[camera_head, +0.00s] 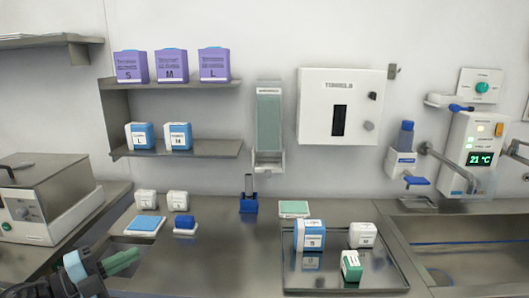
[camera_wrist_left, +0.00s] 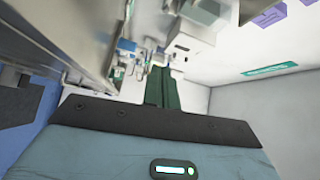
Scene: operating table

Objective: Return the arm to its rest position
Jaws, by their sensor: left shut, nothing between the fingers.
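My left gripper (camera_head: 122,262) is at the lower left of the head view, at the front left of the steel counter. Its green fingers are shut with nothing between them, and they point to the right. In the left wrist view the closed green fingers (camera_wrist_left: 162,88) show above the dark gripper edge, with the room seen tilted behind them. My right gripper is in neither view.
Near the left gripper are a blue pad on a white tray (camera_head: 144,225) and a steel bath unit (camera_head: 40,200). A steel tray (camera_head: 380,277) with several boxes stands right of centre, beside a sink (camera_head: 470,262). The counter's middle front is clear.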

